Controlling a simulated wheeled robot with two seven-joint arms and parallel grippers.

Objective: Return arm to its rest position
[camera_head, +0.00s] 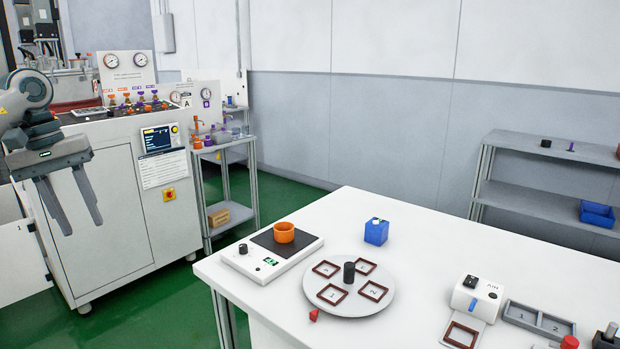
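My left arm comes in from the left edge, in front of the white machine cabinet. Its gripper (84,208) points down with its two dark fingers spread apart and nothing between them. It hangs in the air, left of the white table (390,221) and apart from it. My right gripper is not in the view.
The table holds a scale (251,268) with an orange ring (284,232), a blue box (376,233), a round turntable (372,308) and a white device (477,297). The cabinet (165,232) stands close behind my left gripper. Green floor (179,308) is free between cabinet and table.

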